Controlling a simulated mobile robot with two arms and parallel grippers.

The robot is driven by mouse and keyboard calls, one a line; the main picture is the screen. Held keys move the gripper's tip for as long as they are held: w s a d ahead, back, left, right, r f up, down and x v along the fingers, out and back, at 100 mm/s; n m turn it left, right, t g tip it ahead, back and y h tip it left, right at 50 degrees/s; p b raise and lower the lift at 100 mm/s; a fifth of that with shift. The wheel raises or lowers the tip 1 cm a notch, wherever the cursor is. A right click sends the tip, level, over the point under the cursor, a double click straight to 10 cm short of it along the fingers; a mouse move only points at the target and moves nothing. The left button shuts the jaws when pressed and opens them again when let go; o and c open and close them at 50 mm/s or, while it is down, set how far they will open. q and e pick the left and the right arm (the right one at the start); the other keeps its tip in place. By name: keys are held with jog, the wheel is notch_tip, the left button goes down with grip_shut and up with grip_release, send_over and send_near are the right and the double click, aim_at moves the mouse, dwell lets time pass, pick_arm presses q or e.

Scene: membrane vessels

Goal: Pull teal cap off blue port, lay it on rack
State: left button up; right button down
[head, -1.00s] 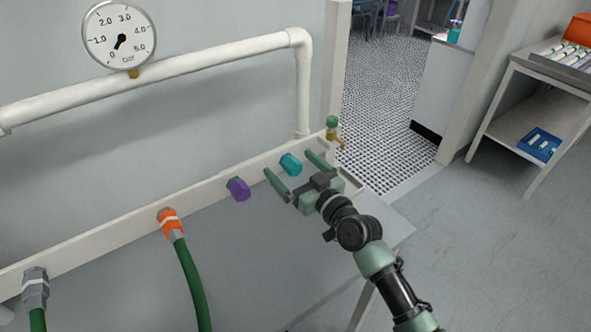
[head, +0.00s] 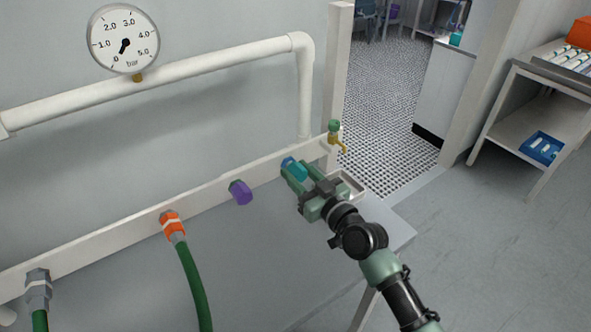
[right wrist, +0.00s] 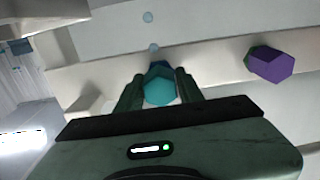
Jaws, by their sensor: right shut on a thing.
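The teal cap (head: 299,172) is at the right part of the pale rail, between the fingers of my right gripper (head: 296,176). A blue part (head: 287,161), the blue port, shows just behind it at the rail; I cannot tell whether the two still touch. In the right wrist view the teal cap (right wrist: 160,87) sits between both fingers of the gripper (right wrist: 160,92), which are shut on it. A shallow pale tray (head: 354,184) lies right of the gripper, partly hidden by it; I cannot tell whether it is the rack. My left gripper is not in view.
A purple cap (head: 240,192) is left of the gripper on the rail (head: 110,241). An orange fitting (head: 172,224) with a green hose and a grey fitting (head: 38,285) are further left. A brass tap (head: 335,138) stands at the rail's right end. The grey surface in front is clear.

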aim_at(302, 178)
jog(key=shift+p+v, duration=0.45)
jog(key=shift+v, duration=1.7)
